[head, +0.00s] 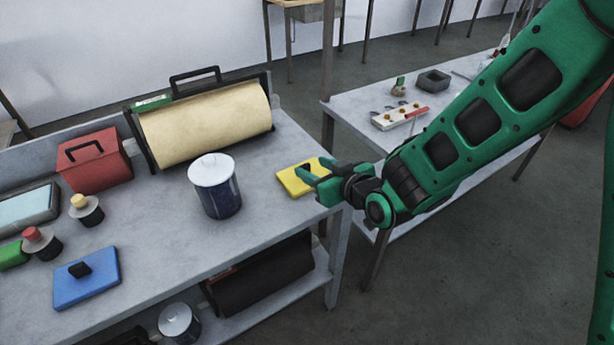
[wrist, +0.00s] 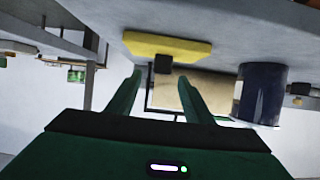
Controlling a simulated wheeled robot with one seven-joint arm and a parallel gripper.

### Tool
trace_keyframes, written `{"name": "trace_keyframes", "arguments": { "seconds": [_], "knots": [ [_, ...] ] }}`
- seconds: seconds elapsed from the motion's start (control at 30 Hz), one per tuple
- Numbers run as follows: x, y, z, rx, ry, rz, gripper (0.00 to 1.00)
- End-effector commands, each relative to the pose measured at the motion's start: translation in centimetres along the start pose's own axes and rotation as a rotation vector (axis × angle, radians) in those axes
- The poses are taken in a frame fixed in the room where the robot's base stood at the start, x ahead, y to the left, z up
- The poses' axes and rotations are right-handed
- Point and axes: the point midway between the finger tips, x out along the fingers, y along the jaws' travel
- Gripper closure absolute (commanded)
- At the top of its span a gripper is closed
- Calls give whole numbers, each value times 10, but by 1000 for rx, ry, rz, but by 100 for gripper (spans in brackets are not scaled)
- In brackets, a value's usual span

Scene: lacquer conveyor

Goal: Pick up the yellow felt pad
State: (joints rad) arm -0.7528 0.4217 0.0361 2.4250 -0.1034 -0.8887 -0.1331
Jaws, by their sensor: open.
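The yellow felt pad (head: 292,184) lies flat on the grey workbench near its right end. It has a small black knob, which shows in the wrist view (wrist: 163,64) in line with the gap between my fingers. The pad also shows in the wrist view (wrist: 165,46), which looks upside down. My gripper (head: 308,174) comes in from the right, low over the pad, and hides part of it in the head view. Its green fingers (wrist: 160,75) are apart with nothing held between them. Whether a finger touches the pad or knob I cannot tell.
A white-lidded dark blue can (head: 222,200) stands left of the pad. Behind it is a large cream roll (head: 207,125) in a black frame. A blue pad (head: 86,282) with a black knob and a red box (head: 93,160) are farther left. A second table (head: 365,140) stands behind.

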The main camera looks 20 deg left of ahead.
Motion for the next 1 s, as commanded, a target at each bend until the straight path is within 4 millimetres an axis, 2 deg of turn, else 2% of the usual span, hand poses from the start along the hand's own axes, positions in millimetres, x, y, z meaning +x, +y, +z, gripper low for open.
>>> {"name": "trace_keyframes", "arguments": {
  "seconds": [0.43, 0.73, 0.77, 0.93, 1.0],
  "knots": [
    [48, -2, 8, 0, -1, -1, 53],
    [53, -2, 8, 0, -1, 0, 53],
    [53, -2, 8, 0, -1, 0, 55],
    [52, -2, 8, 0, -1, 0, 96],
    [52, -2, 8, 0, -1, 0, 97]
  ]
}}
